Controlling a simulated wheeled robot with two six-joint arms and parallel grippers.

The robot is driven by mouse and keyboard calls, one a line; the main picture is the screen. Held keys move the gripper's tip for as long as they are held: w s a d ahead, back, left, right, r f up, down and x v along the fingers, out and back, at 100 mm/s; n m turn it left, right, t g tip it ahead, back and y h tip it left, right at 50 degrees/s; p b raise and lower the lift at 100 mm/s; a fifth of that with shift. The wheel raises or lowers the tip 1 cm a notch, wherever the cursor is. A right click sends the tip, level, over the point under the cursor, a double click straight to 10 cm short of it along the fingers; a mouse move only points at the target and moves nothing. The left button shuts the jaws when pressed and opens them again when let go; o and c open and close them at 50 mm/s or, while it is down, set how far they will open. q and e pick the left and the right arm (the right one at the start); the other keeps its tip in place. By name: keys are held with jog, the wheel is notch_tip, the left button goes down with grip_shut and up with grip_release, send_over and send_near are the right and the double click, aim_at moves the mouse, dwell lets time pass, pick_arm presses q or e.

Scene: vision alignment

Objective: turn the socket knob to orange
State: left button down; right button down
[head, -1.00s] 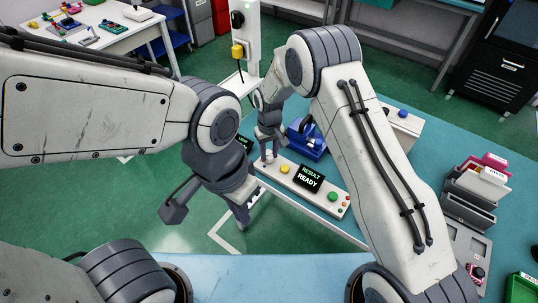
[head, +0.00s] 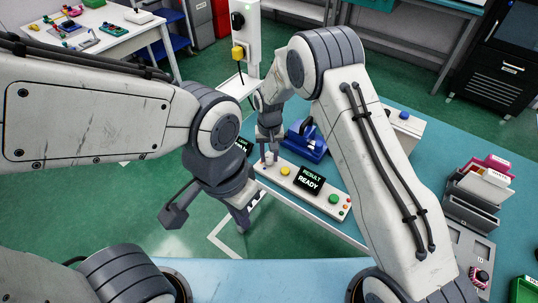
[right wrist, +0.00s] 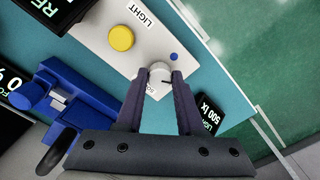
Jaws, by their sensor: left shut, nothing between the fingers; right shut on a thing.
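The socket knob (right wrist: 160,70) is a small pale round knob on the white control panel (right wrist: 97,30). In the right wrist view a small blue dot (right wrist: 174,57) shows on the panel beside it. My right gripper (right wrist: 161,79) is shut on the knob, one dark finger on each side. In the head view this gripper (head: 269,153) is at the left end of the panel (head: 312,202). The fingers partly cover the knob and the label beside it. I cannot make out an orange mark by the knob. My left gripper (head: 243,220) is shut and empty, left of the table edge.
The panel also carries a yellow button (head: 284,170), a RESULT READY display (head: 309,180) and a green button (head: 333,199). A blue fixture (head: 307,142) stands behind it. A light-level display (right wrist: 209,115) is close to my right gripper. Grey trays (head: 471,207) stand at the right.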

aim_at(269, 157)
jog(key=c, duration=0.5)
grip_release()
notch_tip(269, 157, up, 11)
jog(key=shift+f+b, duration=0.2)
jog(key=shift+b, duration=0.75)
